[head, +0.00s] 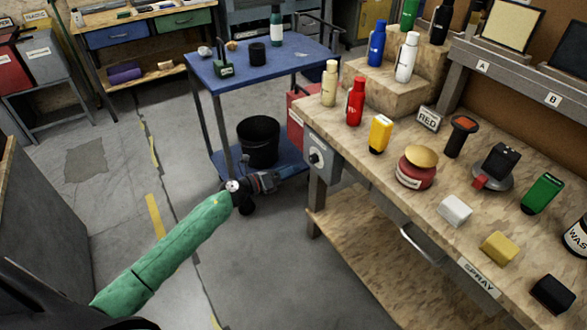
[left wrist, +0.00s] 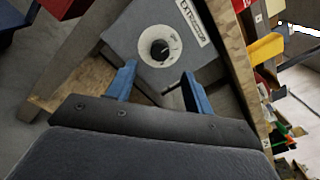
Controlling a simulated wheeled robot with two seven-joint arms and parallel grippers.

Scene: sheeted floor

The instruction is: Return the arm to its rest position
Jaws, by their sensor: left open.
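My left arm, in a green sleeve, reaches in from the lower left of the head view. Its gripper (head: 268,181) is in the air between the blue cart and the wooden workbench. In the left wrist view the two blue fingers of my left gripper (left wrist: 158,92) stand apart with nothing between them. Beyond them is a grey box with a black dial (left wrist: 160,49) and an "EXTRACTOR" label. My right gripper is in neither view.
The workbench (head: 340,139) holds several bottles and blocks. The extractor box (head: 317,157) is on its left end. The blue cart (head: 262,66) carries a black bucket (head: 258,141) on its lower shelf. The floor left of my arm is open.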

